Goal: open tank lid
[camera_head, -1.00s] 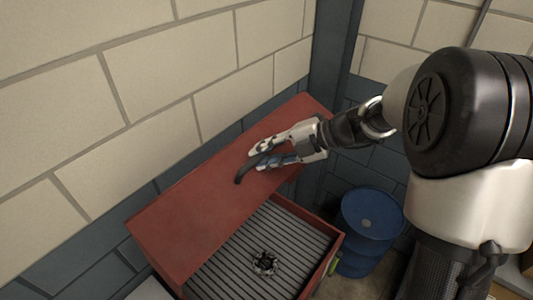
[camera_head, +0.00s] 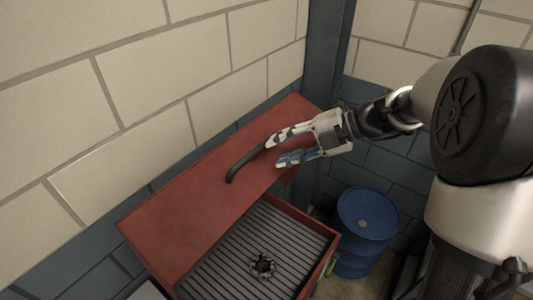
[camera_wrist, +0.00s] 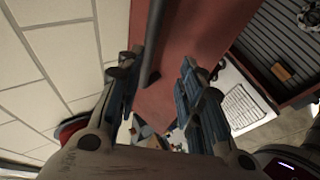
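The red tank lid (camera_head: 190,205) stands raised along the wall side of the tank, leaving the front of the red tank (camera_head: 325,262) uncovered. A dark curved handle (camera_head: 240,167) is on the lid. My gripper (camera_head: 279,149) is at the far end of the handle, with its fingers spread. In the wrist view, the handle (camera_wrist: 153,45) runs between the open fingers (camera_wrist: 157,78), nearer the left one, and I see a gap on the right finger's side. Contact with the left finger cannot be told. The handle's far end is partly hidden by the gripper.
Inside the tank is a ribbed grey floor (camera_head: 285,235) with a small dark part (camera_head: 263,266) on it. A blue barrel (camera_head: 367,215) stands right of the tank. A block wall (camera_head: 150,90) is close behind the lid.

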